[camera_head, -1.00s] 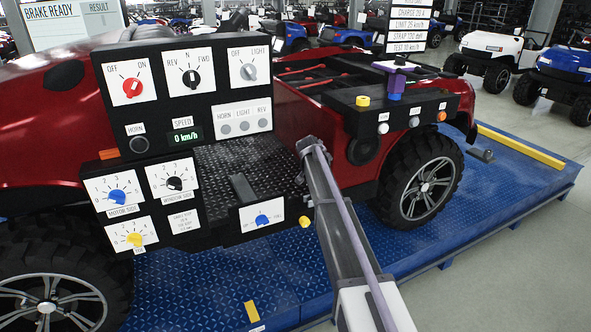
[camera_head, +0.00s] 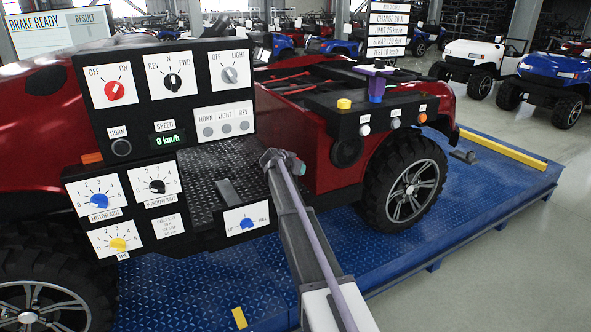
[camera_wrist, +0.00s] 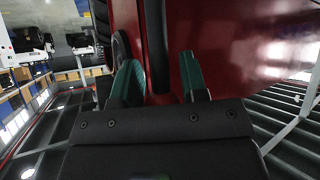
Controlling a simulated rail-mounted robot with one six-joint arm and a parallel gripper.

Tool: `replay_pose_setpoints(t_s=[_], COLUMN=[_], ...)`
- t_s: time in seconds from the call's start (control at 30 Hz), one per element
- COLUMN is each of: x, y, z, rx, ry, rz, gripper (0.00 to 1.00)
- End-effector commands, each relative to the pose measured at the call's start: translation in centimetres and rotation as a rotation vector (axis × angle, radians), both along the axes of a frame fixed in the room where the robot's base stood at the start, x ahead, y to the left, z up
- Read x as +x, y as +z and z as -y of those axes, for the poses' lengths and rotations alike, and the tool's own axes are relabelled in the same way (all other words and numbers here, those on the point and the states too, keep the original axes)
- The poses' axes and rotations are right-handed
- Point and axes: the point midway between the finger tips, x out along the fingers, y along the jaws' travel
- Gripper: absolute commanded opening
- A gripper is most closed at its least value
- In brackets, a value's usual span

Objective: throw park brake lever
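My gripper (camera_head: 293,163) is at the end of my arm, beside the red cart body (camera_head: 335,165) and right of the dark checkered footwell floor. In the wrist view its two teal fingers (camera_wrist: 160,75) are apart with nothing between them. A dark upright bar (camera_wrist: 155,40) shows beyond the gap, against red bodywork. A grey lever-like piece (camera_head: 227,192) stands tilted on the footwell floor, left of my gripper and apart from it. A blue knob (camera_head: 247,222) sits on a white label at the footwell's front edge. I cannot tell for certain which part is the park brake lever.
The black control panel (camera_head: 165,85) with red, black and grey knobs stands at left. Lower dial panels (camera_head: 125,210) are below it. A black shelf with buttons (camera_head: 385,110) is at right, above the rear wheel (camera_head: 410,190). The blue platform (camera_head: 450,210) has clear room at right.

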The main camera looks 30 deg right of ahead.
Motion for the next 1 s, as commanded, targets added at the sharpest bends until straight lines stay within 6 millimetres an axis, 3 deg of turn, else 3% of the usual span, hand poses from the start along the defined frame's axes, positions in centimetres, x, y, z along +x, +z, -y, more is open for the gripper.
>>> replay_pose_setpoints(t_s=[0.23, 0.57, 1.0], x=[0.0, -0.3, -4.5], y=[0.0, 0.6, 6.1], z=[-0.1, -0.5, -7.1], rx=[-0.001, -0.001, -0.001], ry=[0.002, 0.002, 0.004], rz=[0.001, 0.001, 0.0], gripper=[0.63, 0.63, 0.63])
